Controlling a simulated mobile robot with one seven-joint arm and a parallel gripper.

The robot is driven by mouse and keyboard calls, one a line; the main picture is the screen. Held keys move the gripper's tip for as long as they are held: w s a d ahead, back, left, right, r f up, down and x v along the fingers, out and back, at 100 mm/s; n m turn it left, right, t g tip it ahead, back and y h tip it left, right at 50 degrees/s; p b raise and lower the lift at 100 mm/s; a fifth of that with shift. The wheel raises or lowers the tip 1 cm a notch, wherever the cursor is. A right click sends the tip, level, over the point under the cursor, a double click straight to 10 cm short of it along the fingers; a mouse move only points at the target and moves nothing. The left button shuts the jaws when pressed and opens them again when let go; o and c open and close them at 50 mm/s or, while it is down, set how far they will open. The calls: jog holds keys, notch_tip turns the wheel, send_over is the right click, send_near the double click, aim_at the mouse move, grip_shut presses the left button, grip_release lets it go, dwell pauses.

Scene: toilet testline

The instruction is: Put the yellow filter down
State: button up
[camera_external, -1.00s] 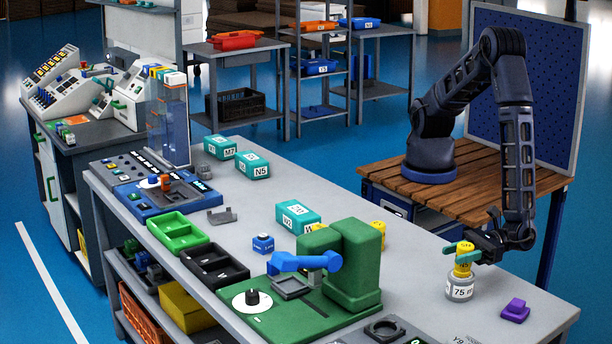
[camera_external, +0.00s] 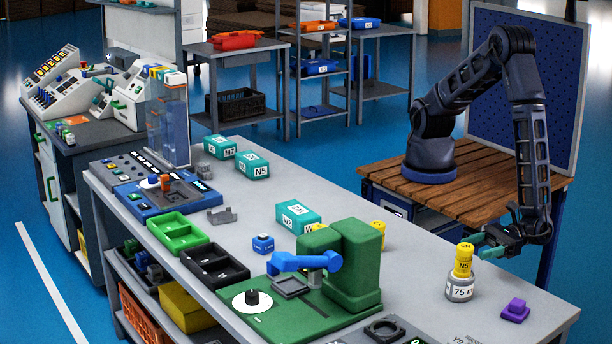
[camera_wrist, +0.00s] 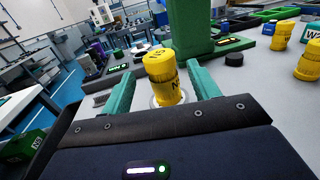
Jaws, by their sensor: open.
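The yellow filter (camera_external: 463,260), marked N5, stands upright on top of a grey and white round piece marked 75 (camera_external: 460,288) on the bench (camera_external: 400,290). In the wrist view the yellow filter (camera_wrist: 160,76) stands between and beyond the two teal fingertips. My gripper (camera_external: 484,243) is open and empty, just behind and to the right of the filter in the external view. In the wrist view my gripper (camera_wrist: 163,88) shows a wide gap between its fingers, and neither finger is seen touching the filter.
A purple block (camera_external: 515,310) lies to the right on the bench. The green machine (camera_external: 350,265) with a blue arm stands to the left. More yellow filters (camera_external: 377,233) stand behind it, near teal boxes (camera_external: 297,216). Bare bench lies between the 75 piece and the purple block.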

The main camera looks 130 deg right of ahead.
jog(key=shift+s+a, duration=0.15)
jog(key=shift+s, duration=0.75)
jog(key=shift+s+a, duration=0.2)
jog(key=shift+s, duration=0.7)
jog(key=shift+s+a, duration=0.15)
jog(key=shift+s, duration=0.75)
jog(key=w+d+r+m+g+h, duration=0.3)
jog(key=w+d+r+m+g, duration=0.25)
jog(key=d, duration=0.65)
jog(key=w+d+r+m+g+h, duration=0.2)
jog(key=w+d+r+m+h, duration=0.3)
jog(key=d+r, duration=0.55)
jog(key=s+d+r+m+g+y, duration=0.1)
jog(key=s+d+r+m+g, duration=0.2)
jog(key=d, duration=0.7)
jog(key=d+r+m+g+y, duration=0.25)
jog(key=d+m+g, duration=0.2)
jog(key=d, duration=0.55)
jog(key=s+d+r+m+t+y, duration=0.1)
jog(key=s+d+r+m+y, duration=0.3)
jog(key=s+d+m, duration=0.3)
jog(key=s+d+r+m+t+y, duration=0.1)
jog(key=s+d+r+m+y, duration=0.3)
jog(key=s+d+m, duration=0.4)
jog(key=shift+s+d+m, duration=0.25)
jog(key=shift+s+m, duration=0.15)
jog(key=shift+s, duration=1.9)
